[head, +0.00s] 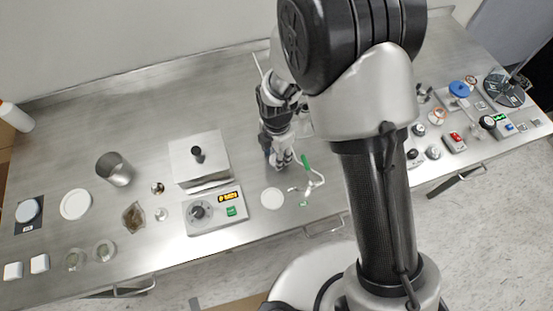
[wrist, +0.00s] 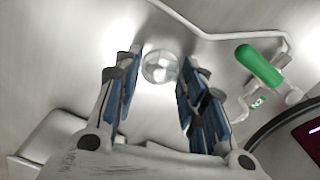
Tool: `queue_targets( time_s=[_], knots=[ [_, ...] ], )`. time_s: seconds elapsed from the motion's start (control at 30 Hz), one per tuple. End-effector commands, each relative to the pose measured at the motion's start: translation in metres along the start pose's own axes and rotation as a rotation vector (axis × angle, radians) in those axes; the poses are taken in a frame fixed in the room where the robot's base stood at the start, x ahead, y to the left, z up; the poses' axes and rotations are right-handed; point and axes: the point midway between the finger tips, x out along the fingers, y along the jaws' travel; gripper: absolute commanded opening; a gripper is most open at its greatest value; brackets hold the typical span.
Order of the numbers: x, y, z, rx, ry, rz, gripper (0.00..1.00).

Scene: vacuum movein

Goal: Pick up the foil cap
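The foil cap (wrist: 160,67) shows in the wrist view as a small, shiny, round silver piece on the metal table. It lies just beyond and between the fingertips of my gripper (wrist: 161,60). The blue-padded fingers stand apart, one on each side of the cap, with a narrow gap at each side. Nothing is held. In the head view my gripper (head: 280,160) points down at the table, right of the box-shaped device. I cannot make out the cap there; the gripper seems to cover it.
A green-handled valve on white tubing (head: 307,165) stands close to the right of my gripper. A hotplate-like device with a lit display (head: 215,212) and a white disc (head: 272,198) lie to the left and front. A metal beaker (head: 115,170) stands farther left.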

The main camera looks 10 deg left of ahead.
Motion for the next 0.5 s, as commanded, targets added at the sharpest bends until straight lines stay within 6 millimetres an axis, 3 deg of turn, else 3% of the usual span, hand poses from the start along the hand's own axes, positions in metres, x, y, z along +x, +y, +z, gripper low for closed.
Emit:
queue_targets(
  time_s=[0.2,0.5],
  knots=[
    [0.0009,0.0005,0.0000,0.000,0.000,0.001,0.38],
    [0.0007,0.0004,0.0000,0.000,0.000,0.001,0.18]
  ],
)
